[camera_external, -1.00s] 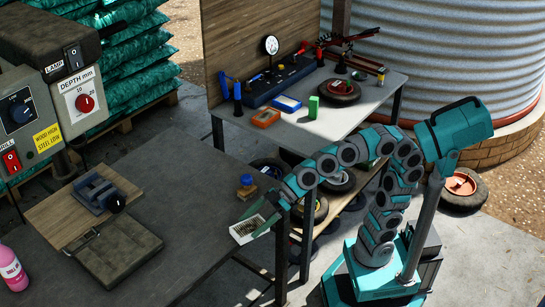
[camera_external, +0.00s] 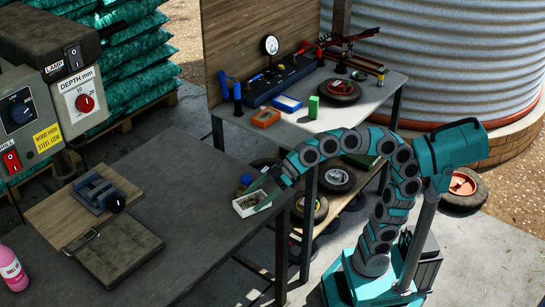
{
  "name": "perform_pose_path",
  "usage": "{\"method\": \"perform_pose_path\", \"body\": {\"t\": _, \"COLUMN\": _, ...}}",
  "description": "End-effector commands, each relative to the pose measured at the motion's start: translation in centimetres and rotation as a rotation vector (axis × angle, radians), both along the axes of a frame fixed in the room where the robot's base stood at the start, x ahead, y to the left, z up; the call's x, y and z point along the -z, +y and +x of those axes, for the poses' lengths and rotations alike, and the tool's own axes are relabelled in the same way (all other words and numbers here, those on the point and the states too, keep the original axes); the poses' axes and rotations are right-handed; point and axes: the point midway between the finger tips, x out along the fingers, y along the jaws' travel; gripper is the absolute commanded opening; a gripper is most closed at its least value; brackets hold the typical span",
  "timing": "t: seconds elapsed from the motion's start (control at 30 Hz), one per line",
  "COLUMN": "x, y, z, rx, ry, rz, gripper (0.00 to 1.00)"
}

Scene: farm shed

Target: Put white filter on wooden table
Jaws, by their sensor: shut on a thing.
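The white filter (camera_external: 241,208), a small box shape with a white rim and a brownish, ribbed inside, is at the right end of the dark-topped table (camera_external: 190,240). My gripper (camera_external: 262,192), with greenish fingers, is shut on the filter's right side and reaches in from the right. The filter appears raised a little above the tabletop, though the gap is hard to judge. My fingers hide part of its right side.
A blue-capped jar (camera_external: 245,180) stands close behind the filter. A wooden board with a vise (camera_external: 95,193) and a dark flat case (camera_external: 115,250) lie at left. The grey-topped bench (camera_external: 345,118) behind holds tools. The dark table's middle is clear.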

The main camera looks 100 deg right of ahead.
Motion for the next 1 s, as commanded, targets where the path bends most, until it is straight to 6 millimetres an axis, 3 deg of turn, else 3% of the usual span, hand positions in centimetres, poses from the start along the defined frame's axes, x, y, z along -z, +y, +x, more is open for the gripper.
{"method": "perform_pose_path", "body": {"t": 0.6, "x": 1.2, "y": 1.2, "z": 11.0, "rx": 0.0, "ry": 0.001, "rz": 0.0, "gripper": 0.17}}
{"method": "perform_pose_path", "body": {"t": 1.0, "x": 1.3, "y": 1.5, "z": 13.2, "rx": 0.0, "ry": 0.0, "rz": 0.0, "gripper": 0.17}}
